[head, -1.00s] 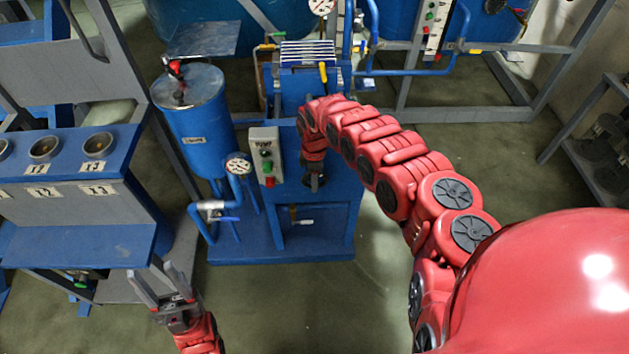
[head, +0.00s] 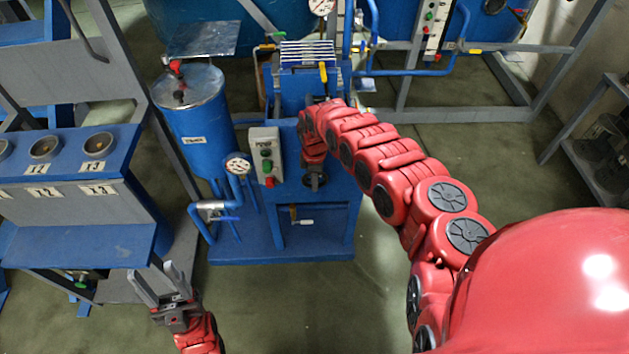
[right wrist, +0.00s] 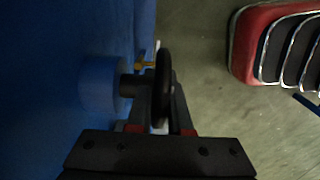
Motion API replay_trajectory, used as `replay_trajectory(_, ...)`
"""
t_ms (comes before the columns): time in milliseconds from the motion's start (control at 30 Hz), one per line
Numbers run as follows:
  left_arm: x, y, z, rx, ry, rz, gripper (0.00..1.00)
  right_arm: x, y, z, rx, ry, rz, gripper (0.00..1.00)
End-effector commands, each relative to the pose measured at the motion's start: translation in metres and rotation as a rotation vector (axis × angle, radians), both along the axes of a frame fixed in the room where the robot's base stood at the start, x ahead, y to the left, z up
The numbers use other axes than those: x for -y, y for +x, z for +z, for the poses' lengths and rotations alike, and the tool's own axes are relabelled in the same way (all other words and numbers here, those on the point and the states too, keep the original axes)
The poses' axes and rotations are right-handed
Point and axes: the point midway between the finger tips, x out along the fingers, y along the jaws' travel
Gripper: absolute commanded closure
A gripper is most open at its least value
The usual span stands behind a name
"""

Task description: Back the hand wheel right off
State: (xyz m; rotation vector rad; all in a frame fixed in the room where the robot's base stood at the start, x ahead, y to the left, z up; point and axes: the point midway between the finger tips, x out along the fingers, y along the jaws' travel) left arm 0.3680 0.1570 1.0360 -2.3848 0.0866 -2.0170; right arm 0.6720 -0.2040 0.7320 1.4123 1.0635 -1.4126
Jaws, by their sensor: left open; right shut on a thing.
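The hand wheel (right wrist: 162,75) is dark and shows edge-on in the right wrist view. It sits on a short dark stem beside a round blue boss (right wrist: 99,84) on a blue surface. My right gripper (head: 314,179) is at the front of the blue machine (head: 338,205). Its fingers lie on both sides of the wheel's rim and are shut on it. In the head view my wrist and gripper hide much of the wheel. My left gripper (head: 157,276) is open and empty, low at the left, away from the machine.
A control box (head: 264,156) with buttons and a pressure gauge (head: 237,166) are left of the wheel. A blue cylinder (head: 194,120) stands further left. A blue rack (head: 75,190) with labelled holes is at the far left. The floor in front is clear.

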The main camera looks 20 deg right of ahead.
Motion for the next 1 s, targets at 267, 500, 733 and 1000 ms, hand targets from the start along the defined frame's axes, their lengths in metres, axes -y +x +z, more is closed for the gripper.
replay_trajectory(267, 0.0, 0.0, -0.041, 0.0, 0.0, 0.0, 0.47, 0.0, 0.0, -0.01, -0.036, -0.124, 0.007, 1.0)
replay_trajectory(500, 0.0, 0.0, -0.075, 0.0, 0.0, 0.0, 0.47, 0.002, 0.0, -0.006, -0.071, -0.252, 0.001, 1.0)
replay_trajectory(733, 0.0, 0.0, -0.078, 0.0, 0.0, 0.0, 0.47, 0.002, 0.0, 0.0, -0.08, -0.282, 0.0, 1.0)
replay_trajectory(1000, 0.0, 0.0, -0.077, 0.0, 0.0, 0.0, 0.47, 0.002, -0.001, 0.0, -0.081, -0.281, 0.0, 0.7)
